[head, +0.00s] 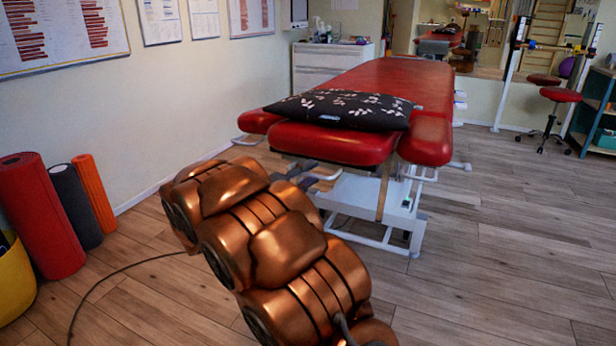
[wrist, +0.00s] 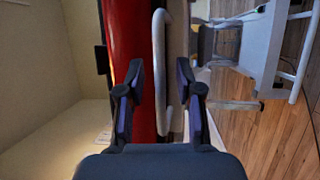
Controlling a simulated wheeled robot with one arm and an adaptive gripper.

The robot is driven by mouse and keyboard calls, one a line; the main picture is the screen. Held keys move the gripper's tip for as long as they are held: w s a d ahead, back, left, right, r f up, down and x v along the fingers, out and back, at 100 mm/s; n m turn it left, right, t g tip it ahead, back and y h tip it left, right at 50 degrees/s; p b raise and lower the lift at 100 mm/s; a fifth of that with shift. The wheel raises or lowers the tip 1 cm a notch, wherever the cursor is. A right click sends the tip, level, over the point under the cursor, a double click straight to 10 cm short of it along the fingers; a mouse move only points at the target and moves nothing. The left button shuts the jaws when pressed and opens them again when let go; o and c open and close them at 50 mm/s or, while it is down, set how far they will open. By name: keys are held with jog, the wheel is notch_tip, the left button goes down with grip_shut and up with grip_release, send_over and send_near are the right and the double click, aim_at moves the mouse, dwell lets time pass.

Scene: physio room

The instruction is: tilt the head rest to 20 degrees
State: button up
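The treatment table (head: 400,85) has red upholstery. Its head rest (head: 335,148) is the red near-end section, looking roughly level, with a black floral pillow (head: 340,110) lying over it. In the wrist view a red cushion (wrist: 130,40) runs up the picture, with a pale looped bar (wrist: 159,75) beside it; I cannot tell for certain which cushion this is. My gripper (wrist: 160,80) is open, its two dark fingers apart on either side of the bar in the picture. No contact with the bar is clear. In the head view my copper arm hides the gripper.
Red, dark and orange rolls (head: 68,210) and a yellow container (head: 14,280) stand at the left by the wall. A cable (head: 120,268) lies on the floor. The wooden floor right of the table is clear up to a red stool (head: 560,95). A white cabinet (head: 325,65) stands behind.

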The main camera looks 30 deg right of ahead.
grip_shut()
